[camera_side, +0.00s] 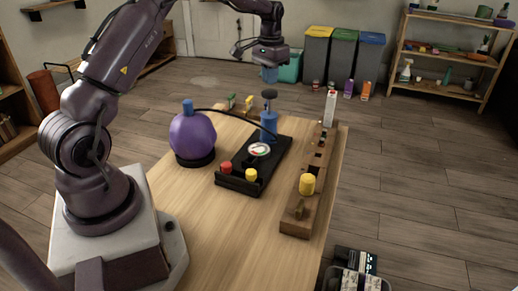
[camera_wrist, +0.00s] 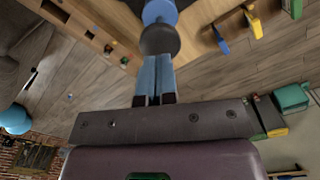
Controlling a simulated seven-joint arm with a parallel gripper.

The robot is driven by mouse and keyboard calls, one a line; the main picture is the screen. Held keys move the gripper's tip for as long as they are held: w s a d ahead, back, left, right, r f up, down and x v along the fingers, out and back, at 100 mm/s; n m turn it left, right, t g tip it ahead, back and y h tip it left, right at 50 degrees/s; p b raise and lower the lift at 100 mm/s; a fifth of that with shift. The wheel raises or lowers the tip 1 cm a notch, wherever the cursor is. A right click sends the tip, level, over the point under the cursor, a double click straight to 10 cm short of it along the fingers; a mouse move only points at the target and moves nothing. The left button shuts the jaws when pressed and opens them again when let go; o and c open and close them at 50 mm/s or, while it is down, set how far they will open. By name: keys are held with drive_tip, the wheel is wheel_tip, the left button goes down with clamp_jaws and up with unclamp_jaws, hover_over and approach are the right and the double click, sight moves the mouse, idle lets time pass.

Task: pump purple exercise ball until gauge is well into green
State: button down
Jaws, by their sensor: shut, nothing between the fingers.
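The purple exercise ball (camera_side: 193,136) sits on a dark round base at the left of the wooden table, with a blue plug on top. A black hose runs from near its top to the blue pump (camera_side: 268,125), which stands upright on a black board (camera_side: 232,178). The pump's dark knob (camera_side: 269,94) is raised on its rod; it also shows in the wrist view (camera_wrist: 160,40). The round gauge (camera_side: 260,150) lies before the pump; its needle is too small to read. My gripper (camera_side: 269,79), its blue fingers shut and empty, points down just above the knob.
A red knob (camera_side: 226,167) and a yellow knob (camera_side: 251,174) sit on the board's front. A wooden block rack (camera_side: 296,214) with a yellow cylinder (camera_side: 307,184) runs along the table's right side. Small yellow and green items stand behind the ball. The table's front is clear.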

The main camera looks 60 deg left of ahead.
sight(270, 91)
idle(0.4)
drive_tip(key=shift+f, duration=3.7)
drive_tip(key=shift+r, duration=3.7)
idle(0.7)
